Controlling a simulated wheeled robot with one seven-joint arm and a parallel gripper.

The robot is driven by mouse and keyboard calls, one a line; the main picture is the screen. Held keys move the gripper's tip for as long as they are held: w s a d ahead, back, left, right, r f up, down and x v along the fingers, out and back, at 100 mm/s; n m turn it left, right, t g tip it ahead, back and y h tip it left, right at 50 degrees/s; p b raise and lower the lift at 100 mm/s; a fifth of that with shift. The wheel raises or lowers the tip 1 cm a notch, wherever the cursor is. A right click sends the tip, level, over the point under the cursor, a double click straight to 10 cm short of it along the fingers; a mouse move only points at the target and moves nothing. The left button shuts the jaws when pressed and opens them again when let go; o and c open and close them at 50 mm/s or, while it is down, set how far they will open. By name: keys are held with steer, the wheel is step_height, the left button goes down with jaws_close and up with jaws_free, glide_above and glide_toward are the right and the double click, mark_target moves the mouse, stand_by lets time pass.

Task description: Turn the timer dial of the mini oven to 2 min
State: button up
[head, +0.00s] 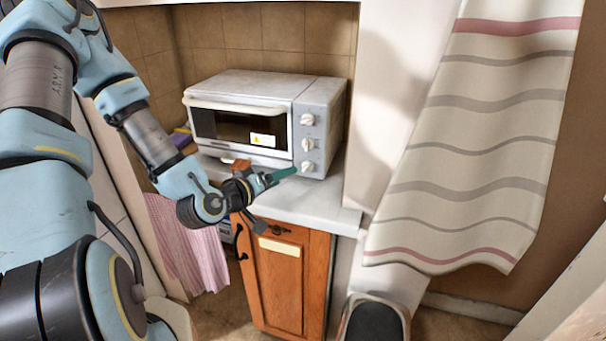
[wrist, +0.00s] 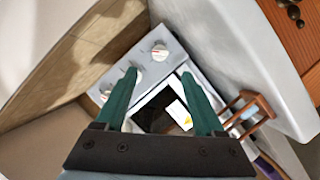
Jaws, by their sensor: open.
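The mini oven (head: 250,80) is a silver-white box on the counter, with a dark glass door and a grey control panel on its right. Three white dials stand in a column: upper (head: 307,119), middle (head: 308,145) and lowest (head: 308,167). Which one is the timer, and their markings, are too small to read. My gripper (head: 284,175) is in front of the panel's lower part, near the lowest dial. In the wrist view its green fingers (wrist: 160,76) are spread and empty. The lowest dial (wrist: 159,52) shows clear beyond them; the left fingertip partly covers the middle dial.
The white counter (head: 325,205) sits on a wooden cabinet (head: 285,275). A wooden rack-like object (wrist: 250,112) stands by the oven door. A striped curtain (head: 480,140) hangs at the right. A dark-topped bin (head: 375,322) stands on the floor.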

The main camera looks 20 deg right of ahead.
mark_target(306, 169)
steer(key=shift+w+d+f+b, duration=0.45)
steer(key=shift+b, duration=1.8)
steer(key=shift+d+b, duration=0.1)
steer(key=shift+b, duration=0.45)
steer(key=b, duration=0.4)
steer(key=shift+d+f, duration=0.2)
steer(key=shift+d, duration=0.2)
steer(key=x, duration=0.2)
steer(key=p+x, duration=0.1)
steer(key=x, duration=0.3)
steer(key=shift+d+r, duration=0.25)
steer(key=shift+p+x, duration=0.4)
steer(key=shift+x, duration=0.45)
steer(key=shift+a, duration=0.1)
jaws_close()
